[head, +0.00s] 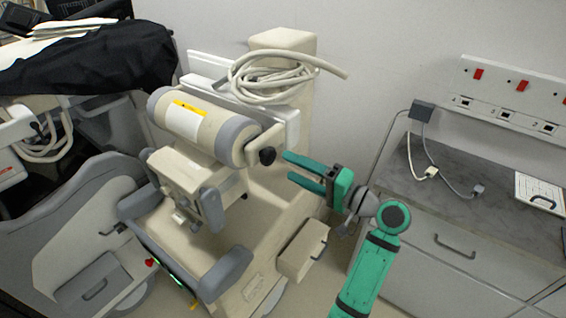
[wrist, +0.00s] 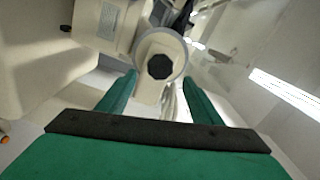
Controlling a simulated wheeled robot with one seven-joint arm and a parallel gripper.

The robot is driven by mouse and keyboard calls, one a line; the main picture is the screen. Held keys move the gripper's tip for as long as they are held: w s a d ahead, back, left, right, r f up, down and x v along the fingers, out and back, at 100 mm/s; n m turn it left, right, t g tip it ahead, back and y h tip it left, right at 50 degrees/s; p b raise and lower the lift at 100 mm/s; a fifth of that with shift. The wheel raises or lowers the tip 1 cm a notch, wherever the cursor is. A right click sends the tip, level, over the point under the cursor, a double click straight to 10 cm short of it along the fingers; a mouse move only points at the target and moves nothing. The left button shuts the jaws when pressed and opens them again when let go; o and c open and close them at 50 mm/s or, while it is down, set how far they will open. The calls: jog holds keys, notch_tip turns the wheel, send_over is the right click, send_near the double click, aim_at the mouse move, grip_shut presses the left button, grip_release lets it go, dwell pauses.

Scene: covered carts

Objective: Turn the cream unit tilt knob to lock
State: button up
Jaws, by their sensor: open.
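The cream unit (head: 215,125) stands at the middle left in the head view, with a cream and grey drum at its top. Its tilt knob (head: 267,156) is black and sits at the right end of the drum. In the wrist view the knob (wrist: 160,66) is a dark faceted disc, ahead of the gap between my fingers. My gripper (head: 286,170) is green, open and empty, with its fingertips just right of the knob in the head view. In the wrist view the fingers (wrist: 160,88) lie to either side, below the knob, apart from it. The knob's lock marking cannot be made out.
A coiled cream hose (head: 268,80) lies on top of the unit. A grey counter (head: 470,180) with drawers, cables and wall sockets stands at the right. A black cover (head: 95,60) drapes over equipment at the left.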

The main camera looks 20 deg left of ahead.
jog(key=shift+v, duration=2.15)
jog(key=shift+w, duration=0.1)
